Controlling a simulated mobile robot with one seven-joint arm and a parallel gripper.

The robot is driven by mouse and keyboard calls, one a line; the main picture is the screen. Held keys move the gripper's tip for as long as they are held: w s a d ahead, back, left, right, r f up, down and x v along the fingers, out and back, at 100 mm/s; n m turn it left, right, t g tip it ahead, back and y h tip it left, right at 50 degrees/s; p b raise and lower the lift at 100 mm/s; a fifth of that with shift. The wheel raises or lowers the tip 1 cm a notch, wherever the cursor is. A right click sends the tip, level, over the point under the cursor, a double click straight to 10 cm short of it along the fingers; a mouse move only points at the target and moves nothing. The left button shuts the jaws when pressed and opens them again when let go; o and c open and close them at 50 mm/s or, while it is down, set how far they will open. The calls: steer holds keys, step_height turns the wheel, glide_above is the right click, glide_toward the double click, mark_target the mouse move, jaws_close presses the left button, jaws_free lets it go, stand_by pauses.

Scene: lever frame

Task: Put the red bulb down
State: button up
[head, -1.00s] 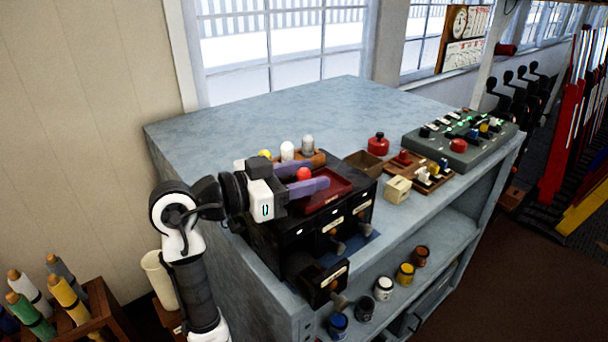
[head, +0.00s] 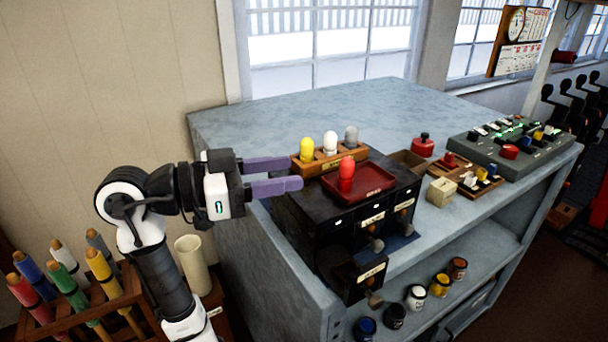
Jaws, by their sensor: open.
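The red bulb (head: 346,173) stands upright on the dark red tray (head: 372,188), which lies on top of the black drawer cabinet (head: 318,222). My gripper (head: 297,174) is open and empty, to the left of the bulb, with its two purple fingers pointing right. A gap shows between the fingertips and the bulb. The bulb's whole height is in view, apart from its base, which is too small to make out clearly.
Behind the tray, a wooden holder (head: 330,160) carries a yellow bulb (head: 307,150), a white bulb (head: 330,143) and a grey bulb (head: 351,136). One drawer (head: 362,276) stands open below. A cream box (head: 441,191) and a switch panel (head: 515,140) lie right. The bench's back is clear.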

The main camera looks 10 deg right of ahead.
steer(key=shift+a, duration=0.35)
